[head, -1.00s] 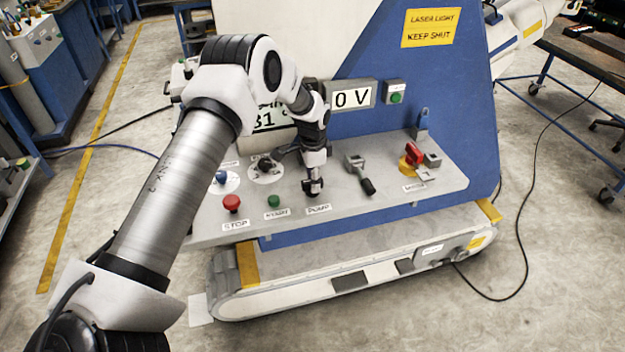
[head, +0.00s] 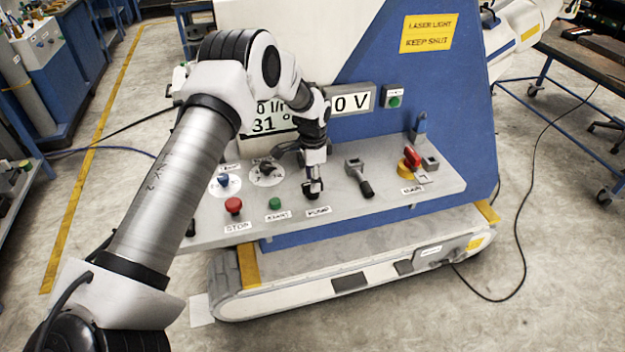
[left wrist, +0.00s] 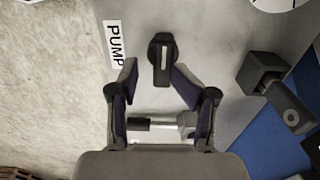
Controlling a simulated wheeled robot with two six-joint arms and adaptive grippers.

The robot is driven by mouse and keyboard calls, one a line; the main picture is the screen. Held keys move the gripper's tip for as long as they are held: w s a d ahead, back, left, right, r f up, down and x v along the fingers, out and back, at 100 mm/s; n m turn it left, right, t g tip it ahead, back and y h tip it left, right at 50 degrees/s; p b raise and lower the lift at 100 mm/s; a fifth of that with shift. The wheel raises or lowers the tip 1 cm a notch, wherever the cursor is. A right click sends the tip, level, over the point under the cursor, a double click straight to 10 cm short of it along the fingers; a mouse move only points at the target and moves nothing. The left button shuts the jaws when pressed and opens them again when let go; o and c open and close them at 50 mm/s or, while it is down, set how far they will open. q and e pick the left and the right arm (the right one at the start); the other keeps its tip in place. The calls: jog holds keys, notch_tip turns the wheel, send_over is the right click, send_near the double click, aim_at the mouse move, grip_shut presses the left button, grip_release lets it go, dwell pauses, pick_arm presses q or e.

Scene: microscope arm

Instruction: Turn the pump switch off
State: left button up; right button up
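The pump switch (left wrist: 162,60) is a small black knob with a white mark line, on the grey panel beside the PUMP label (left wrist: 115,45). My left gripper (left wrist: 154,70) is open, its two fingertips apart at either side of the knob's near end. I cannot tell whether they touch it. In the head view my left gripper (head: 313,190) points down at the panel just above the PUMP label (head: 318,211) and hides the switch. My right gripper is not in view.
The panel (head: 345,208) also carries a red stop button (head: 233,205), a green start button (head: 274,203), a dial (head: 267,170), a black-handled lever (head: 360,178) and a red switch (head: 412,157). The flow and temperature display (head: 272,122) is partly hidden by my arm.

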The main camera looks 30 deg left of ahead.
pick_arm(q)
jog(key=shift+w+r+p, duration=0.1)
jog(key=shift+r+p, duration=1.75)
jog(key=shift+r, duration=1.35)
notch_tip(320, 180, up, 12)
jog(key=shift+w, duration=0.1)
